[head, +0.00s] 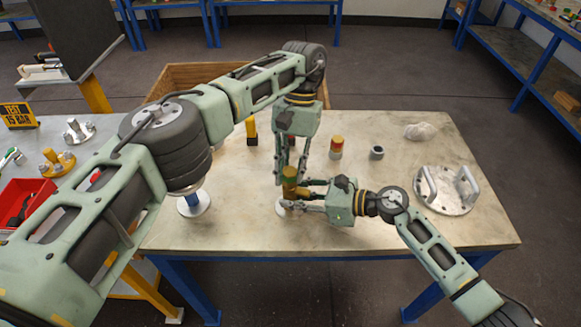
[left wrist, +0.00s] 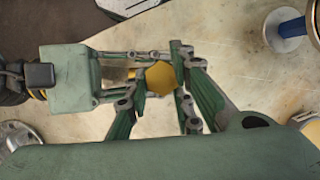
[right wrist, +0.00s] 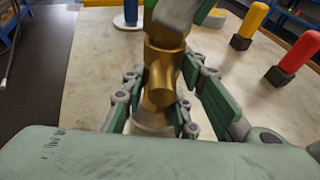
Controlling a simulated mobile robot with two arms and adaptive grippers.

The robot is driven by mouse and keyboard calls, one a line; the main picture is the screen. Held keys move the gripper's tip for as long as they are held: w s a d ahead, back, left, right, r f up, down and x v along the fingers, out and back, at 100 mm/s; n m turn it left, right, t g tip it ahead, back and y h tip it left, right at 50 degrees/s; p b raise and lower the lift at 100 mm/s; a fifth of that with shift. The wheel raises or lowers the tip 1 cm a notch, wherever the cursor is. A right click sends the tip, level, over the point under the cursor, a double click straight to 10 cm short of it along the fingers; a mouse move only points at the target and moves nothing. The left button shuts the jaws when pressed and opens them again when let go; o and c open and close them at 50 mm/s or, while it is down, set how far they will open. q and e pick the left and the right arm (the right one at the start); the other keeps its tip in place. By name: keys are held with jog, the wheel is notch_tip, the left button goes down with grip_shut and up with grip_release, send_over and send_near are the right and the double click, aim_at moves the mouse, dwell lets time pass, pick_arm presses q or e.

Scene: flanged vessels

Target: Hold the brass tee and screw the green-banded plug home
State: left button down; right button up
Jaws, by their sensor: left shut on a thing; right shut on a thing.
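The brass tee (right wrist: 160,75) stands upright in the right wrist view, between the fingers of my right gripper (right wrist: 158,108), which is shut on it. In the head view, my right gripper (head: 303,196) reaches it from the right. The plug (head: 290,173) sits at the top of the tee, in line with it. My left gripper (head: 289,172) points down from above and is shut on the plug. In the left wrist view, the plug's yellow hexagonal head (left wrist: 160,77) shows between its fingers. The green band and the thread are mostly hidden by the fingers.
A red-and-yellow plug (head: 336,147), a grey ring (head: 376,153) and a pale cloth (head: 420,131) lie behind. A handled steel flange (head: 447,191) lies right. A blue spool-like stand (head: 194,203) is left. The table's front middle is clear.

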aim_at(292, 169)
pick_arm(q)
jog(key=m+y, duration=0.1)
jog(key=m, duration=0.2)
jog(key=c, duration=1.4)
grip_release()
jog(key=shift+c, duration=0.2)
notch_tip(292, 169, up, 10)
jog(key=shift+o, duration=0.2)
